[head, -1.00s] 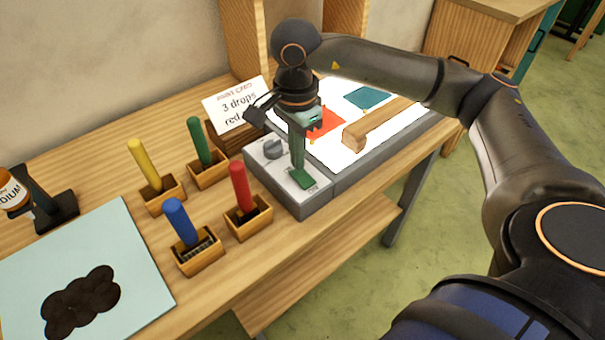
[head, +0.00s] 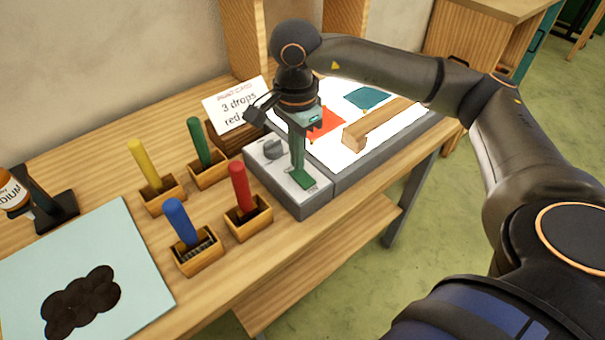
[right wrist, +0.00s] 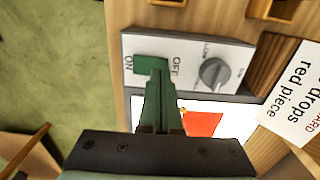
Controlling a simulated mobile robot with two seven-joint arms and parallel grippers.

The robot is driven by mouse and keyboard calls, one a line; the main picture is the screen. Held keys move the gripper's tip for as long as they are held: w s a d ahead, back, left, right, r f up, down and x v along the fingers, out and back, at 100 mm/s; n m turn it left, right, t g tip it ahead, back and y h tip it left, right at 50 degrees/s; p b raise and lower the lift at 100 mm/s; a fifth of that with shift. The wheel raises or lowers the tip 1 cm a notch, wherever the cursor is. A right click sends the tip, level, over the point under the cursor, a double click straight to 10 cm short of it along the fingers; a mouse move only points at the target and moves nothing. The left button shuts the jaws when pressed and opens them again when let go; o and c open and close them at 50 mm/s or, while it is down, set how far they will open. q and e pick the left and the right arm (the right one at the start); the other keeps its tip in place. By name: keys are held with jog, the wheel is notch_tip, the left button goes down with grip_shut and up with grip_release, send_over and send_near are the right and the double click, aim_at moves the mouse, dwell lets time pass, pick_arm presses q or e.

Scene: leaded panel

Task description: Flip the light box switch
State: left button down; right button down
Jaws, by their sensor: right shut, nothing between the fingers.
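The light box (head: 345,175) stands on the bench, and its panel glows bright white. Its grey control end carries a green rocker switch (head: 306,181) and a grey knob. In the right wrist view the switch (right wrist: 150,63) lies between the words ON and OFF; I cannot tell which side is pressed down. My right gripper (head: 299,170) points down, shut and empty, with its green fingertips at the switch. In the right wrist view the fingertips (right wrist: 158,78) overlap the switch's OFF side and hide part of it. Actual contact is hard to tell. My left gripper is not in view.
Red (head: 325,122) and teal (head: 367,97) pieces and a wooden bar (head: 378,124) lie on the lit panel. A card (head: 238,103) stands behind the control end. Several small wooden holders with coloured sticks stand to the left, near a pale blue sheet (head: 140,265).

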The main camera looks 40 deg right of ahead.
jog(key=shift+f+b, duration=0.85)
jog(key=shift+f, duration=0.1)
dwell(0.7)
jog(key=shift+r+p, duration=2.3)
jog(key=shift+r, duration=1.25)
jog(key=shift+s, duration=0.1)
